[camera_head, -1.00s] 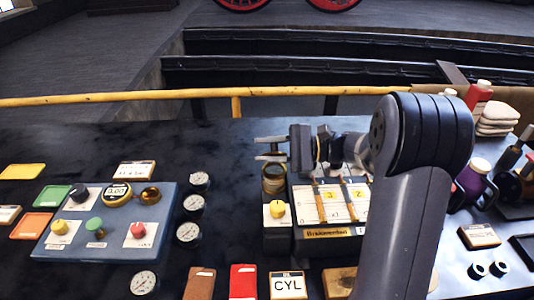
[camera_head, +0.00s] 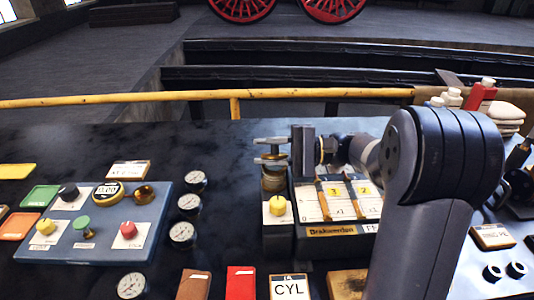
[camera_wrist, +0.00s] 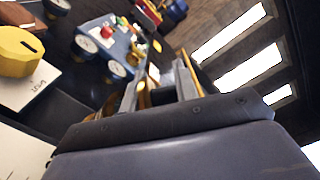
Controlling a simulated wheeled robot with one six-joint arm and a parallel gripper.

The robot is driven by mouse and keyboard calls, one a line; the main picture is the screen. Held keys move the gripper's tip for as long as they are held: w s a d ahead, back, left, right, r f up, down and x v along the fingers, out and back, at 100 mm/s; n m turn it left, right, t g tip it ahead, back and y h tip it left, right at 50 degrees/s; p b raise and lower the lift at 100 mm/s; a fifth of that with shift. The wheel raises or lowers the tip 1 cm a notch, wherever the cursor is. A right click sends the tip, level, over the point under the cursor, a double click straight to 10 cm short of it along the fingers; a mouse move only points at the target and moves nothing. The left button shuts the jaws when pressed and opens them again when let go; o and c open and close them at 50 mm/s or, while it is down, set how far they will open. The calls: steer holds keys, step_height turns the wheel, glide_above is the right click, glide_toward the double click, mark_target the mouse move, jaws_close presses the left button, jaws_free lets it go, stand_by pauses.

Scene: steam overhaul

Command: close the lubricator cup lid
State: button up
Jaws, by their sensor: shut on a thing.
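The brass lubricator cup (camera_head: 273,180) stands at the left end of the dark block, behind the yellow knob (camera_head: 277,205). My gripper (camera_head: 270,149) comes in from the right, with its two grey fingers just above the cup. In the wrist view, my gripper (camera_wrist: 158,88) has a brass piece (camera_wrist: 146,94) between its fingers. It is shut on this piece, which looks like the cup lid. The lid's outline and hinge are mostly hidden by the fingers, so I cannot tell its exact angle.
A blue panel (camera_head: 60,237) with knobs and brass fittings lies to the left, with several gauges (camera_head: 183,233) beside it. A yellow rail (camera_head: 130,100) runs behind the bench. Tags and a CYL card (camera_head: 289,288) lie at the front. Bottles (camera_head: 481,94) stand at the right.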

steer(key=shift+s+f+n+b, duration=0.15)
steer(key=shift+n+b, duration=0.35)
steer(key=shift+b, duration=0.05)
stand_by(0.7)
steer(key=o, duration=0.8)
